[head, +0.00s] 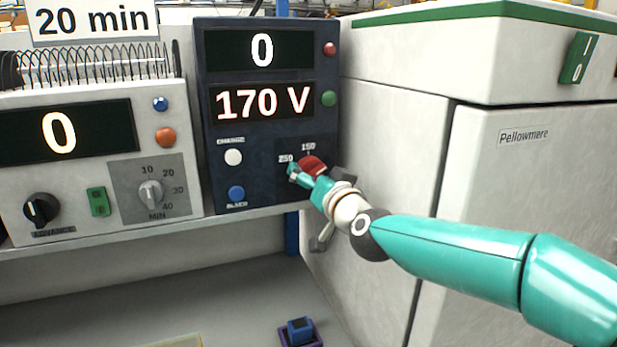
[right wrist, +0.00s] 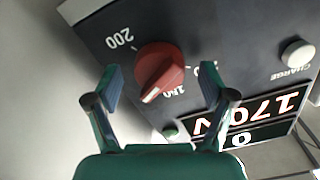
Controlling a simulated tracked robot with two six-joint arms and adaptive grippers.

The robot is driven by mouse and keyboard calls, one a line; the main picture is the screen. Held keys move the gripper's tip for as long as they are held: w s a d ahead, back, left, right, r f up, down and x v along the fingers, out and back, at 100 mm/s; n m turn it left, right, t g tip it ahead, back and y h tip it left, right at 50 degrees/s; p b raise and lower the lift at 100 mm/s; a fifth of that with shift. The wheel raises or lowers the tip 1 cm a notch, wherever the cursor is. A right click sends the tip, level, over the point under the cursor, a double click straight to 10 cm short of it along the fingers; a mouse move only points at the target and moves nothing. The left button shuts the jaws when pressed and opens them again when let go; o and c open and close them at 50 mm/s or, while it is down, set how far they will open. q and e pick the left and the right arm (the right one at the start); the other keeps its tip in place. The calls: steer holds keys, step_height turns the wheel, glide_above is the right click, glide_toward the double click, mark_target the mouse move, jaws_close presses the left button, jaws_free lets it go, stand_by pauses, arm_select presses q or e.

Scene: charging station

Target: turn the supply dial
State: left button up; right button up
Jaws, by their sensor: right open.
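The supply dial (head: 312,164) is a red knob on the dark blue supply panel (head: 265,185), with the labels 250 and 150 showing near it in the head view. In the right wrist view the red dial (right wrist: 160,68) has a white pointer mark lying close to the 150 label; a 200 label is at upper left. My right gripper (head: 302,174) is at the dial, partly covering it. In the wrist view its open fingers (right wrist: 160,84) stand on either side of the knob, with gaps visible. The panel display (head: 262,103) reads 170 V. My left gripper is not in view.
A white CHARGE button (head: 233,157) and a blue button (head: 236,193) sit left of the dial. Left of the panel is a white timer unit (head: 90,220) with its own knobs. A large white cabinet (head: 390,150) stands right. A small blue block (head: 300,328) is below.

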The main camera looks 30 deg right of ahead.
steer(key=shift+s, duration=0.2)
steer(key=v, duration=1.1)
steer(key=shift+s, duration=0.3)
steer(key=shift+a+f, duration=0.1)
steer(key=s+n+p, duration=0.4)
steer(key=n, duration=0.1)
steer(key=x, duration=1)
steer(key=a+x, duration=0.1)
steer(key=x, duration=0.5)
steer(key=shift+w+d, duration=0.1)
steer(key=shift+w, duration=0.15)
